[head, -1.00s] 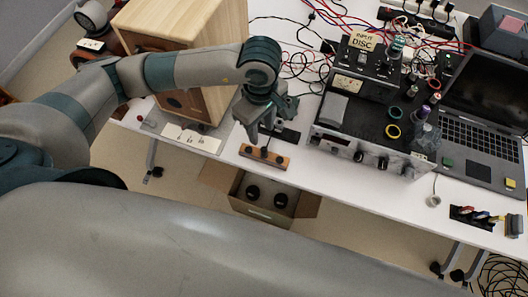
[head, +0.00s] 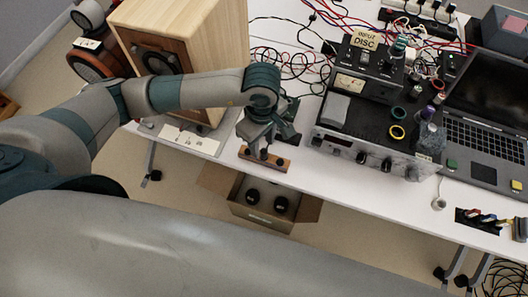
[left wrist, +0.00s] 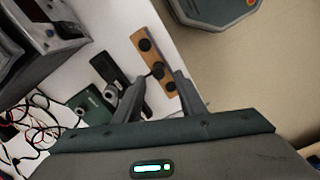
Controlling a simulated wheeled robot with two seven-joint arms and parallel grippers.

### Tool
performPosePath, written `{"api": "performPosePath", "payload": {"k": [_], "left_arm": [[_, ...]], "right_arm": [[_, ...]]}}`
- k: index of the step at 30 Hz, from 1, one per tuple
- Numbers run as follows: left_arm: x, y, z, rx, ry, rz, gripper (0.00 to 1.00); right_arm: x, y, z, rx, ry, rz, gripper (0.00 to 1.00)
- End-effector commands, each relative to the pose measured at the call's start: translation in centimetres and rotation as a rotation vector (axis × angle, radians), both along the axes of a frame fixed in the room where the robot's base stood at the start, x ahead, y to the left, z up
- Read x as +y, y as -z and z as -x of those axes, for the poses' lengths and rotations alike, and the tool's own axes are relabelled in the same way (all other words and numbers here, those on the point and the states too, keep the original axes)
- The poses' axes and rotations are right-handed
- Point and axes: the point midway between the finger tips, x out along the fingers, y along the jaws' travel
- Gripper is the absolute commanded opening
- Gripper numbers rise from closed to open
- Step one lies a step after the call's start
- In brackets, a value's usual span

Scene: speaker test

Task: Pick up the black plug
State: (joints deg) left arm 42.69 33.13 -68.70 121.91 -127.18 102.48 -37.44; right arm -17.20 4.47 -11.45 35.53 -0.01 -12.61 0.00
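A small wooden strip (head: 279,164) with black round plugs lies near the front edge of the white table. In the left wrist view, the strip (left wrist: 147,25) carries several plugs in a row. My left gripper (head: 264,151) is right over the strip and hides part of it. In the left wrist view, its fingers (left wrist: 163,78) are apart, with a black plug (left wrist: 158,69) near the gap between their tips. I cannot tell whether they touch it. My right gripper is not in view.
A wooden speaker cabinet (head: 218,40) stands left of the gripper, and an amplifier stack (head: 345,151) right of it. A laptop (head: 488,95) is farther right. Cables tangle behind. An open cardboard box (head: 268,215) sits on the floor below the table edge.

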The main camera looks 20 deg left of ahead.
Motion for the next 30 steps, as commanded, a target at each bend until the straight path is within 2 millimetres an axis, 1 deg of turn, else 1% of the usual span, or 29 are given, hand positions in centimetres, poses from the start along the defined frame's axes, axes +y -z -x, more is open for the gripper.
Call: {"api": "performPosePath", "payload": {"k": [1, 6, 9, 12, 25, 26, 27, 29, 30], "left_arm": [[-0.1, 0.8, 0.1, 0.002, 0.0, -0.001, 0.37], [-0.4, 3.1, 0.1, 0.002, -0.001, -0.001, 0.37], [-0.4, 3.9, 0.0, 0.001, -0.001, 0.0, 0.37], [-0.4, 4.2, 0.0, 0.0, 0.0, 0.0, 0.37], [-0.4, 4.1, 0.0, 0.0, 0.0, 0.0, 0.37], [-0.4, 4.1, 0.0, 0.0, 0.0, 0.0, 0.35], [-0.4, 4.1, 0.0, 0.0, 0.0, 0.0, 0.25], [-0.4, 4.1, 0.0, 0.0, 0.0, 0.0, 0.11], [-0.4, 4.1, 0.0, 0.0, 0.0, 0.0, 0.01]], "right_arm": [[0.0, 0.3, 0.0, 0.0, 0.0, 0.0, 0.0], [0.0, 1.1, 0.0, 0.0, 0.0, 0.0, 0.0], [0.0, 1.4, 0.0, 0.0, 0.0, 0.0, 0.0], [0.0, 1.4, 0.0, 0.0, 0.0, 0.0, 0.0], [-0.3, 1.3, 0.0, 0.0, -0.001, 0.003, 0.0], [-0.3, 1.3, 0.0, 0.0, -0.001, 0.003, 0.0], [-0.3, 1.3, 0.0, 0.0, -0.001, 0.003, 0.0], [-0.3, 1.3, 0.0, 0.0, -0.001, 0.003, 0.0], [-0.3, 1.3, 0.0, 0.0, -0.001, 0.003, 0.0]]}}
